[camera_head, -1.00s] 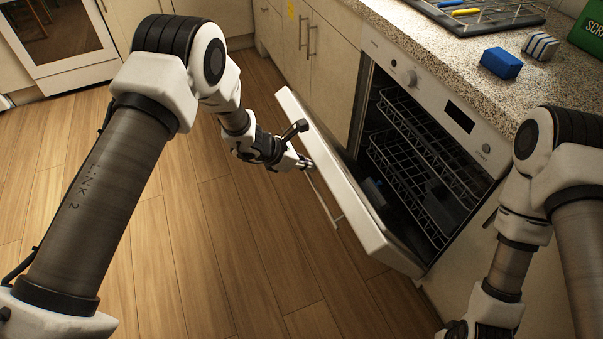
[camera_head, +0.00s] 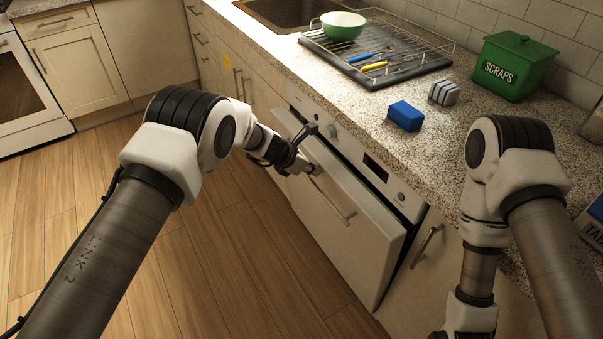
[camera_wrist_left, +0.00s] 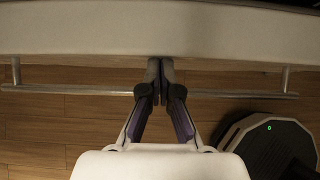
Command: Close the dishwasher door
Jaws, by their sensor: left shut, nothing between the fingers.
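The dishwasher door (camera_head: 362,258) is white with a long bar handle (camera_head: 338,202). It stands nearly upright, leaning a little outward below the control panel (camera_head: 372,170), and hides the racks. My left gripper (camera_head: 314,170) is at the front of the door, near its upper part and the handle's far end. In the left wrist view, its shut fingers (camera_wrist_left: 160,72) reach across the handle bar (camera_wrist_left: 75,91) to the door's pale edge (camera_wrist_left: 160,35), apparently touching it, with nothing between them. My right arm is at the right; its gripper is out of frame.
The speckled counter (camera_head: 400,160) above holds a blue block (camera_head: 405,116), a striped block (camera_head: 443,92), a green scraps bin (camera_head: 515,67) and a drying rack (camera_head: 405,72) with a bowl (camera_head: 343,25).

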